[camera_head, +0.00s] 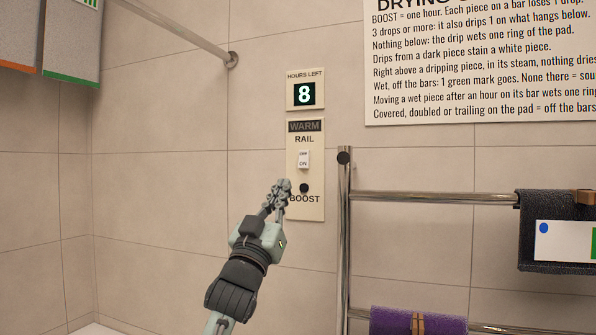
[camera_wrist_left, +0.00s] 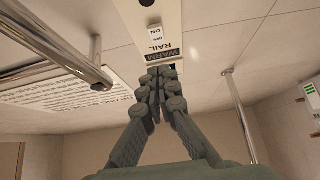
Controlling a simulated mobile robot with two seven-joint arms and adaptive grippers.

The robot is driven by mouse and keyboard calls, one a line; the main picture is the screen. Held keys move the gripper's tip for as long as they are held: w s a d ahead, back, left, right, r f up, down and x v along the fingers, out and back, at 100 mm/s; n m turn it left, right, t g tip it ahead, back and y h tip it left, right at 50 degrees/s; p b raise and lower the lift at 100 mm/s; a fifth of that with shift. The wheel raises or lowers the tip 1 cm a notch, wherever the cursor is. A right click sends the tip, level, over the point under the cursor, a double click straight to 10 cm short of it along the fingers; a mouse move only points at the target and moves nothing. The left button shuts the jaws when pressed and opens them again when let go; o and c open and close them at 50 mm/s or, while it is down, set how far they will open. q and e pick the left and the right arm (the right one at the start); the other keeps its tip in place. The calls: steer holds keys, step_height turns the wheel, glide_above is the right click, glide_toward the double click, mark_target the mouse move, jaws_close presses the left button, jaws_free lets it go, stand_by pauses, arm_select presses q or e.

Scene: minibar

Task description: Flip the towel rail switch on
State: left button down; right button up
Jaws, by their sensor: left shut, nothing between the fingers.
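The rail switch (camera_head: 304,159) is a small white rocker marked OFF and ON on a beige wall panel (camera_head: 305,212) headed WARM RAIL. Its tilt is too small to tell. A dark round BOOST button (camera_head: 304,188) sits below it. My left gripper (camera_head: 282,187) is shut and empty, its fingertips just left of the panel, below the switch's level. In the left wrist view the switch (camera_wrist_left: 156,32) shows beyond the shut fingertips (camera_wrist_left: 162,75), clear of them in the picture. Whether the fingers touch the panel cannot be told. My right gripper is out of view.
An hours-left display (camera_head: 304,95) above the panel reads 8. A chrome towel rail (camera_head: 344,240) stands right of the panel, with a dark towel (camera_head: 535,200) and a purple cloth (camera_head: 390,320) on its bars. A metal rod (camera_head: 190,35) meets the wall at upper left. A sign (camera_head: 480,70) hangs upper right.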

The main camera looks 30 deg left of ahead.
mark_target(303, 166)
arm_select(q)
steer(key=w+r, duration=0.1)
steer(key=w, duration=0.1)
steer(key=w+a+r+p, duration=0.1)
steer(key=w, duration=0.2)
steer(key=w+a+r, duration=0.1)
steer(key=w, duration=0.2)
steer(key=shift+r, duration=0.35)
steer(key=shift+w+a+f, duration=0.1)
steer(key=shift+w, duration=0.45)
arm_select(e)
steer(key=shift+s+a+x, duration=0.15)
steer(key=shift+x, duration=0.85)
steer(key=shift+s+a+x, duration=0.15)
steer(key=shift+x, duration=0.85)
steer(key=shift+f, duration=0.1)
arm_select(q)
steer(key=shift+w+a+f+p, duration=0.1)
steer(key=shift+w+p, duration=0.2)
steer(key=shift+w, duration=0.2)
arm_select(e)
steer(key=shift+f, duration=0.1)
arm_select(q)
steer(key=shift+f, duration=0.1)
